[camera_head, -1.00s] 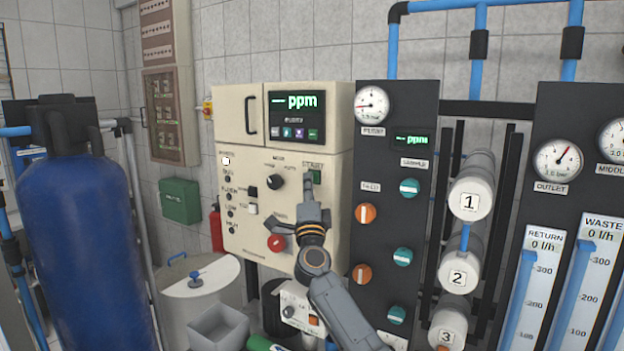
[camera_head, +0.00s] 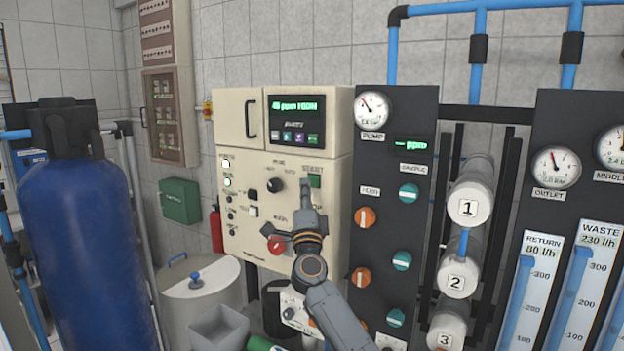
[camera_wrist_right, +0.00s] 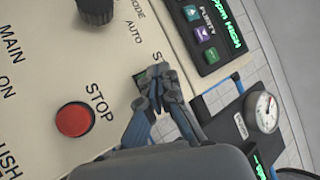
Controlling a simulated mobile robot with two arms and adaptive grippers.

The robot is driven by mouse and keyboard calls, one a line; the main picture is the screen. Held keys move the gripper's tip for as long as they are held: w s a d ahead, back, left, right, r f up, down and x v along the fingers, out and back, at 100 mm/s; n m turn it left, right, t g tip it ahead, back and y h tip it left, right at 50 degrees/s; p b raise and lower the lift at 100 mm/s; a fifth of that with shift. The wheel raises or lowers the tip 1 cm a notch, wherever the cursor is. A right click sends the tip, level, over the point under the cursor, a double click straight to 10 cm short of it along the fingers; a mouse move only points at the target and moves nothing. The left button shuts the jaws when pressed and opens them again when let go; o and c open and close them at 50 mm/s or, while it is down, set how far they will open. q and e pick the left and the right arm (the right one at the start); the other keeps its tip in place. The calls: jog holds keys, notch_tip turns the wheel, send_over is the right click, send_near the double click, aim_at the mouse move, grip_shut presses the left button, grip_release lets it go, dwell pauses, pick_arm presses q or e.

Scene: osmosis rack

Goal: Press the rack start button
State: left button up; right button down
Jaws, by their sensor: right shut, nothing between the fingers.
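The green start button (camera_head: 314,181) sits under the START label at the upper right of the cream control panel (camera_head: 262,220). My right gripper (camera_head: 306,187) is shut and empty, its fingertips just below and left of the button in the head view. In the right wrist view the closed fingertips (camera_wrist_right: 157,72) cover much of the green button (camera_wrist_right: 139,80). I cannot tell whether they touch it. The display (camera_head: 295,106) reads about 46 ppm HIGH. My left gripper is not in view.
The dark valve panel (camera_head: 380,200) with orange and teal knobs stands close on the right. A grey bin (camera_head: 218,328) is below.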

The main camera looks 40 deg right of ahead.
jog(key=a+p, duration=0.1)
jog(key=s+a+p, duration=0.1)
jog(key=a, duration=0.1)
jog(key=s+a+p, duration=0.1)
jog(key=shift+a, duration=0.35)
jog(key=shift+w, duration=0.1)
dwell(0.8)
